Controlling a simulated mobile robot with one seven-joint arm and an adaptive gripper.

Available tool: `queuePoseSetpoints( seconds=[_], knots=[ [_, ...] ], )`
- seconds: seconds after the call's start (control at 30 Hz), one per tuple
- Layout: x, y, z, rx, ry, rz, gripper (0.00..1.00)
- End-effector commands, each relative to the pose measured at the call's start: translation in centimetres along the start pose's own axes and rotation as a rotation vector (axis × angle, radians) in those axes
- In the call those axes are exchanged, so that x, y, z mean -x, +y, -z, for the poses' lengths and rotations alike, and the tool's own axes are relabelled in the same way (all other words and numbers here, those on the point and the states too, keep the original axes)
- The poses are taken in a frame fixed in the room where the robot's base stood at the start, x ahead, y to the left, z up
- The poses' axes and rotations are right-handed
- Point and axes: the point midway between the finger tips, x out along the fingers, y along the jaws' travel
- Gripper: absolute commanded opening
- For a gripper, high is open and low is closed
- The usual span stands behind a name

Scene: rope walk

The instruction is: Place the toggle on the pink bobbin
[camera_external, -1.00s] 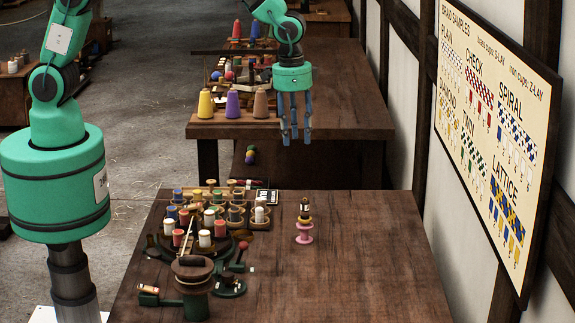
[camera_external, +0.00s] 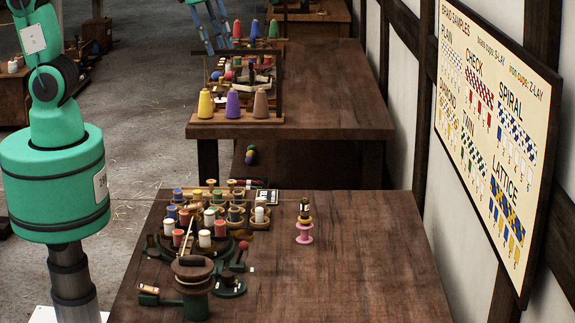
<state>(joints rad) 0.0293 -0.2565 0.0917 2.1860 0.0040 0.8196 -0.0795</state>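A pink bobbin (camera_external: 304,233) stands upright on the near table, right of the crowded spools. A small dark piece with a pale band, which looks like the toggle (camera_external: 304,206), stands upright on top of it, with a yellowish-brown part between them. The exact contact is too small to tell. My gripper (camera_external: 221,47) is at the top of the picture, far from the bobbin, above the left side of the far table. Its blue fingers are spread apart and hold nothing that I can see. Its upper part is cut off by the frame.
The near table (camera_external: 365,270) is clear on its right. Several spools, a red-knobbed lever (camera_external: 243,246) and a green-based winder (camera_external: 194,290) crowd its left. Yellow (camera_external: 205,104), purple (camera_external: 232,105) and brown (camera_external: 260,104) cones stand on the far table. A wall chart (camera_external: 490,130) hangs at right.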

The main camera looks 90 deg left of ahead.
Motion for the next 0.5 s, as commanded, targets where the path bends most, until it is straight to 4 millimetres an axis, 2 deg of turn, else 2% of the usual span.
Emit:
queuePoseSetpoints(
  seconds=[0.03,0.2,0.5],
  knots=[
    [1.2,-0.2,-1.1,-0.002,0.016,-0.001,0.36],
    [4.2,-0.7,-4.5,-0.013,0.057,-0.002,0.36],
    [8.0,-1.5,-10.9,-0.031,0.128,-0.002,0.36]
  ],
)
